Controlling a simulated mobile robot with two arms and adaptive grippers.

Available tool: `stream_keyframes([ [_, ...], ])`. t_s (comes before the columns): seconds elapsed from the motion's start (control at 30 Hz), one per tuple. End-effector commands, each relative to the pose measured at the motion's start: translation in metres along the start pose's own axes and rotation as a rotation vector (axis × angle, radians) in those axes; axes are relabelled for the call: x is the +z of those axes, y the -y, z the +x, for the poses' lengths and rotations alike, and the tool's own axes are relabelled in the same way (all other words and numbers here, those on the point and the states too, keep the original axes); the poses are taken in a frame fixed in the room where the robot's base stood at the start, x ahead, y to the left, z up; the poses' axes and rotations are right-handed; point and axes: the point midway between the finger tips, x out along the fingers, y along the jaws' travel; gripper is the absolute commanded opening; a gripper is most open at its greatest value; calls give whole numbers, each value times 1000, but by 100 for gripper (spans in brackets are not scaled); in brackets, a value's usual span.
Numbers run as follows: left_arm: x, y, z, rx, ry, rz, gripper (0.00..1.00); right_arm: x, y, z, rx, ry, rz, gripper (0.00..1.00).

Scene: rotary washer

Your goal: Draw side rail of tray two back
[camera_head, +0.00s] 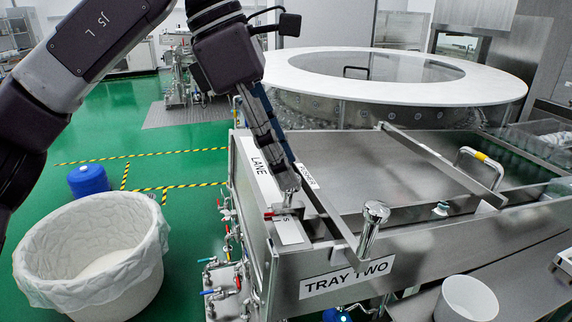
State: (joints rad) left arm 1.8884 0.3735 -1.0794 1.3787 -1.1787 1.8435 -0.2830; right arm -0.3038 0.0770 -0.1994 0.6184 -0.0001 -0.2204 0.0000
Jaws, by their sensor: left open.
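Tray two is a flat steel tray (350,165) with a "TRAY TWO" label (347,277) on its front face. A thin metal side rail (337,222) runs along its left part, partly hidden behind my left gripper. An upright metal knob (372,228) stands at the tray's front, close to the rail's near end. A second long rail (440,165) crosses the right part. My left gripper (287,187) comes down from above, open, over the left edge beside the rail. Whether it touches the rail cannot be told. My right gripper is not in view.
A large round machine with a white ring top (400,90) stands behind. A bar handle (481,166) is at the right. A white lined bin (95,250) and blue drum (88,181) stand on the green floor. Valves (230,240) line the left side; a white cup (466,300) is in front.

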Motion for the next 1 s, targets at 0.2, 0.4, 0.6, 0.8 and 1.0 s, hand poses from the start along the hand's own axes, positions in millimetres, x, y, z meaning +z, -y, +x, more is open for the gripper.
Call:
stream_keyframes([
  [0.2, 0, 0, 16, 0, 1, -1, 41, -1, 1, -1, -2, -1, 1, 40],
  [0.4, 0, 0, 17, 0, 1, -2, 41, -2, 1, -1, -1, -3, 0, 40],
  [0.6, 0, 0, 17, 0, 2, -1, 25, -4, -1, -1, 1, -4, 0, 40],
  [0.8, 0, 0, 17, 0, 2, -1, 3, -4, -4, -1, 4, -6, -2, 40],
  [1.0, 0, 0, 17, 0, 2, -1, 0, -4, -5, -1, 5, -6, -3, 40],
])
